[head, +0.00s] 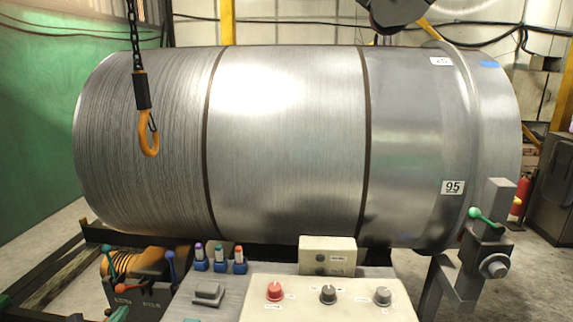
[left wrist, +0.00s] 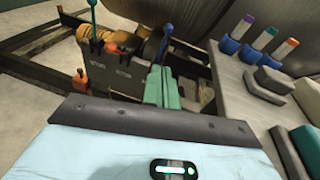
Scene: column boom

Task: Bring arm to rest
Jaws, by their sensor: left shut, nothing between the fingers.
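My left gripper (left wrist: 165,84) shows in the left wrist view as two teal fingers side by side. I cannot tell whether the fingertips touch the console. In the head view the console's levers, with green, blue and red knobs, stand at the lower left. My right gripper is in neither view.
A large metal drum (head: 290,130) fills the middle. An orange hook (head: 148,135) hangs before it on a chain. A control panel (head: 300,312) with three knobs is at front. Blue holders (head: 220,266) with coloured sticks stand left of it. A grey post (head: 488,235) with a green-knobbed lever stands right.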

